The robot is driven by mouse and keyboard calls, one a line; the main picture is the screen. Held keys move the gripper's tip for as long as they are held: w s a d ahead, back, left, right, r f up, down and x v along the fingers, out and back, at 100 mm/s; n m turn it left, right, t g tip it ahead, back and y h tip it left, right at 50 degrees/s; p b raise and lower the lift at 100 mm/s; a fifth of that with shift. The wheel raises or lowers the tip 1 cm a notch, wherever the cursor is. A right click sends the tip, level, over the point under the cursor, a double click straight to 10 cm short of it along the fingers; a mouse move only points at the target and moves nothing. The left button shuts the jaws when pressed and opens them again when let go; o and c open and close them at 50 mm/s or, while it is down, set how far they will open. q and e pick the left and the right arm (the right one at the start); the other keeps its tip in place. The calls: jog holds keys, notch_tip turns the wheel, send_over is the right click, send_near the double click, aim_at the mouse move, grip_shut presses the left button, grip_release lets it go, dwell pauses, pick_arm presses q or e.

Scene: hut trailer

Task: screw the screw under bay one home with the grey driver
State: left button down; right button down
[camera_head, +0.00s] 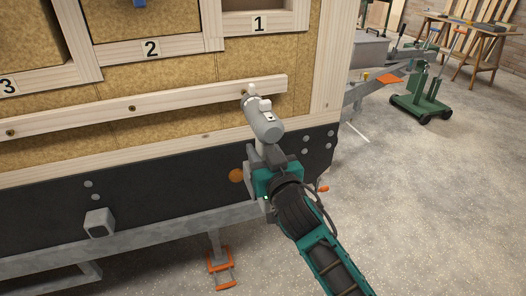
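The grey driver (264,122) is held by my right gripper (264,153), which is shut on its lower part. The driver tilts, its nose pointing up and away toward the wooden batten (180,98). The nose is at the batten's right end, under the bay marked 1 (259,23). A screw head (244,93) shows right beside the nose; I cannot tell whether the bit touches it or how far the screw stands out. Other screws in the batten sit under bay 2 (132,108) and bay 3 (12,133). My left gripper is not in view.
A black skirt (160,185) and grey trailer frame (160,240) lie below the batten, with an orange-footed support leg (220,262). A green wheeled stand (424,98) and a workbench (470,30) are at the back right.

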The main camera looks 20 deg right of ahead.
jog(key=shift+w+r, duration=0.2)
jog(key=shift+r, duration=0.05)
jog(key=shift+w, duration=0.4)
jog(key=shift+w, duration=0.75)
dwell(1.4)
jog(key=shift+s, duration=0.15)
dwell(0.4)
jog(key=shift+s+p, duration=0.4)
jog(key=shift+s, duration=0.95)
jog(key=s+d+p, duration=0.3)
jog(key=d, duration=0.4)
jog(key=shift+s, duration=0.4)
